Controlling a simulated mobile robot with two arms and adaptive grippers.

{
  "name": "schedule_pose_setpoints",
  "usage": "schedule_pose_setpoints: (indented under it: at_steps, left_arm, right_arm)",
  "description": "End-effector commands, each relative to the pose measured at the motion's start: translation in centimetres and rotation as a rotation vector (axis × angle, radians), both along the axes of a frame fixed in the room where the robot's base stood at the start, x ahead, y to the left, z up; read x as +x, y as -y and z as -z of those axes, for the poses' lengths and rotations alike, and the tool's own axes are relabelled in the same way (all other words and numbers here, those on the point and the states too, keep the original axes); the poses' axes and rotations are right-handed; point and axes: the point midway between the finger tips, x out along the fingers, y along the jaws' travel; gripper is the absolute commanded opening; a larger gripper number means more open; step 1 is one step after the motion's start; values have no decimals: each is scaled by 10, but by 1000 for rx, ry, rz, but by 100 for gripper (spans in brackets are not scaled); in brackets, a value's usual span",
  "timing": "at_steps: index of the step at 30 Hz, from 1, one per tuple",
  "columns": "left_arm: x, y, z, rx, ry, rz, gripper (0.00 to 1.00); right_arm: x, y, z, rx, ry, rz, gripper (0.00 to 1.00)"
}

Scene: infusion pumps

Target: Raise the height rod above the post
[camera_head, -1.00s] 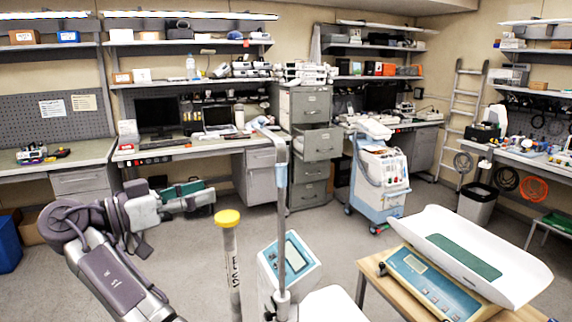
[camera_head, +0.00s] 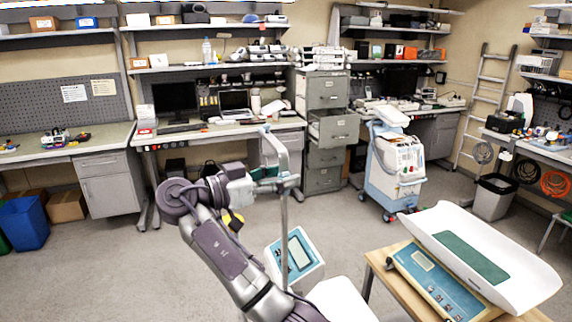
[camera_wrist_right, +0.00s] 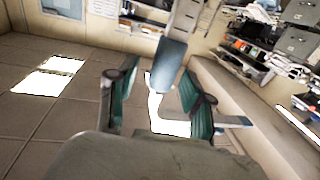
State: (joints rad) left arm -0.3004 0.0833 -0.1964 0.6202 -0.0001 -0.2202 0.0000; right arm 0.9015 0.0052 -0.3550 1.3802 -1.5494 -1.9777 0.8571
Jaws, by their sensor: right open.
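A scale head with a display (camera_head: 296,258) is at the post's lower part. My right gripper (camera_head: 275,182) is at the rod's upper part, beside its bluish section. In the right wrist view, the bluish flat part (camera_wrist_right: 168,68) shows between the two green-padded fingers of my right gripper (camera_wrist_right: 160,100), which are open. I cannot tell whether they touch it. My left gripper is not in view.
A white baby scale (camera_head: 475,255) stands on a wooden table at the right. A wheeled cart (camera_head: 397,165) and drawer cabinet (camera_head: 325,130) stand behind.

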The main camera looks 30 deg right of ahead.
Motion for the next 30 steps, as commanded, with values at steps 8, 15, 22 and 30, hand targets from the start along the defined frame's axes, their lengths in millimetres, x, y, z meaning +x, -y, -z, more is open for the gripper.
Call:
schedule_pose_setpoints:
  at_steps: [8, 15, 22, 30]
  left_arm:
    - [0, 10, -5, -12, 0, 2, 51]
    - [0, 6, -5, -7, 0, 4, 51]
    - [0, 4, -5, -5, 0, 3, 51]
    - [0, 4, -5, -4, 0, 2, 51]
  right_arm:
    - [-1, 11, 0, -1, 0, -1, 51]
    - [-1, 11, 0, 0, 0, -1, 37]
    - [-1, 10, 0, -1, 0, -1, 0]
    - [-1, 10, 0, -1, 0, -2, 0]
